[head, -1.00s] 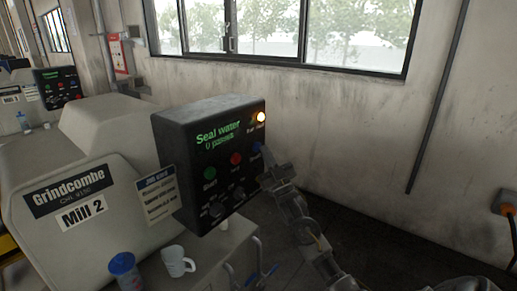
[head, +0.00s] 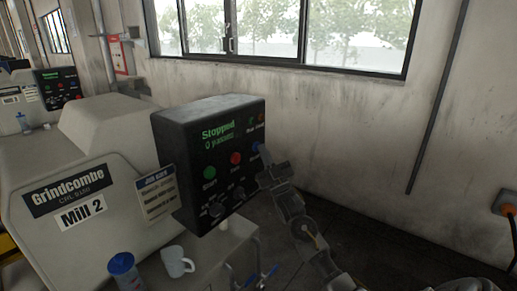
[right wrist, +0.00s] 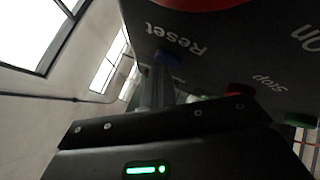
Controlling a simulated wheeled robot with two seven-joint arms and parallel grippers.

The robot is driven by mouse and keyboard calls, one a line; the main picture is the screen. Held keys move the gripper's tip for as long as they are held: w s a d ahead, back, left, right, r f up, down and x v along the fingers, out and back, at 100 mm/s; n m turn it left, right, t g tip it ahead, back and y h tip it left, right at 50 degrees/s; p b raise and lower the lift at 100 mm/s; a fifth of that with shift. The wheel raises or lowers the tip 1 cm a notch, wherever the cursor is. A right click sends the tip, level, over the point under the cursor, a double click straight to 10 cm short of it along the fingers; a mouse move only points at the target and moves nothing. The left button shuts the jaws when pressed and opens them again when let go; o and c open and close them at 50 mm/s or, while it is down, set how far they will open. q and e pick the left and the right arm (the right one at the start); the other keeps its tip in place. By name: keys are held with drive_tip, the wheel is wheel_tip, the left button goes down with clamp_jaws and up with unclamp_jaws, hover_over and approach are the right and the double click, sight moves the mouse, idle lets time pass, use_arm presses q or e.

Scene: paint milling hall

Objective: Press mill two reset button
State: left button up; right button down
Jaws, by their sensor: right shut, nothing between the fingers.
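The black control box (head: 180,145) of Mill 2 stands on the mill's right end. The blue button (head: 256,148) is at the right of the button row; in the right wrist view the blue button (right wrist: 167,58) lies beside the word "Reset". My right gripper (head: 263,168) is shut and empty, its tips at the blue button. I cannot tell whether they touch it. My left gripper is not in view.
A green button (head: 210,173) and a red button (head: 236,158) sit left of the blue one, with dark knobs below. A white mug (head: 176,262) and a blue-lidded cup (head: 123,268) stand below the box. Another mill's panel (head: 58,87) is far left.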

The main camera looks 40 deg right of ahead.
idle(0.3)
drive_tip(key=shift+s+d+p, duration=0.2)
drive_tip(key=shift+s+p, duration=0.1)
drive_tip(key=shift+s, duration=0.5)
drive_tip(key=s, duration=0.1)
drive_tip(key=s+d+p, duration=0.1)
drive_tip(key=s, duration=0.2)
drive_tip(key=shift+s+d+p, duration=0.25)
drive_tip(key=shift+s+p, duration=0.1)
drive_tip(key=shift+s, duration=0.05)
idle(0.5)
